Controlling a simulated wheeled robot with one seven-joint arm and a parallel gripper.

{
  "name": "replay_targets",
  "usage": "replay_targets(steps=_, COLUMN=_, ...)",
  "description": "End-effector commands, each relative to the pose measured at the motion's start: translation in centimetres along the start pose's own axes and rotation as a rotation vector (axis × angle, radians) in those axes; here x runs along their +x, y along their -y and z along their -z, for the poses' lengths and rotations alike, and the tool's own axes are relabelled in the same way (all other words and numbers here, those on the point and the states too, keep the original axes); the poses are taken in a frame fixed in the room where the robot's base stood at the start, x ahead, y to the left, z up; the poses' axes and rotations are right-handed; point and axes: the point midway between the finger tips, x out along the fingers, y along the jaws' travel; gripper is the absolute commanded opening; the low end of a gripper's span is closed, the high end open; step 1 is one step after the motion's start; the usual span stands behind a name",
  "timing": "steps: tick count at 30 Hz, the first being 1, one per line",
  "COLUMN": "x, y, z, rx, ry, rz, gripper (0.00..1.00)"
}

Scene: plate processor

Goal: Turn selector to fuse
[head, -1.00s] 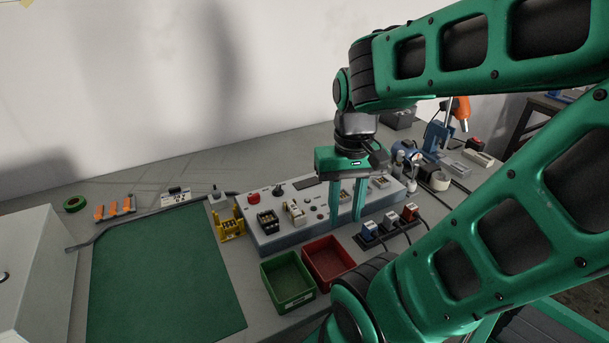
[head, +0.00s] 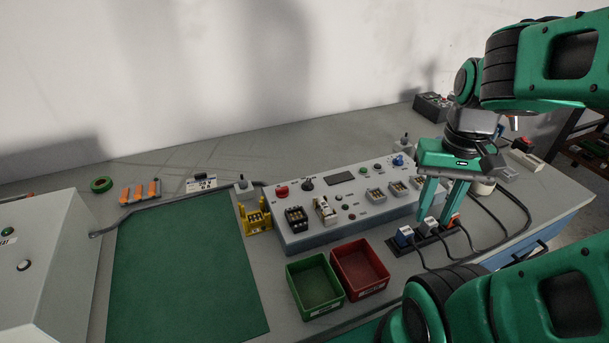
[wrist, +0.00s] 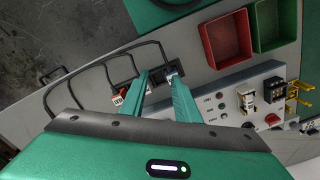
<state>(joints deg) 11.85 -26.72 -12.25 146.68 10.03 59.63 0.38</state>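The grey sloped control panel (head: 345,222) stands on the bench. A black rotary knob (head: 308,184), which looks like the selector, sits on its top beside a red button (head: 282,191); its labels are too small to read. A blue knob (head: 398,160) is at the panel's far right end. My gripper (head: 438,212) points down, open, at the panel's right end, above a row of plugs, well right of the black knob. In the wrist view my gripper's fingers (wrist: 158,76) are apart with no held thing visible between them.
Cabled plugs (head: 404,236) sit in a black strip before the panel. Green (head: 316,308) and red (head: 386,286) bins stand in front. A yellow holder (head: 257,221) is left of the panel. A green mat (head: 185,275) lies clear at left.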

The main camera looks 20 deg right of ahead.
Motion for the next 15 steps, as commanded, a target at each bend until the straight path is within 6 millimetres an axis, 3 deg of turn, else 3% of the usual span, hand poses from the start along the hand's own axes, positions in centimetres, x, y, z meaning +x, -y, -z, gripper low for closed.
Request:
replay_targets(steps=2, x=-0.6, y=-0.4, z=-0.7, rx=0.000, ry=-0.012, rz=0.005, gripper=0.29)
replay_targets(steps=4, x=-1.1, y=0.1, z=0.0, rx=0.006, ry=-0.016, rz=-0.001, gripper=0.29)
replay_targets(steps=8, x=-2.4, y=2.1, z=3.6, rx=0.027, ry=-0.023, rz=-0.025, gripper=0.29)
replay_targets(steps=11, x=-3.7, y=6.2, z=6.7, rx=0.047, ry=-0.033, rz=-0.040, gripper=0.29)
replay_targets(steps=15, x=-4.8, y=13.3, z=10.4, rx=0.078, ry=-0.042, rz=-0.042, gripper=0.29)
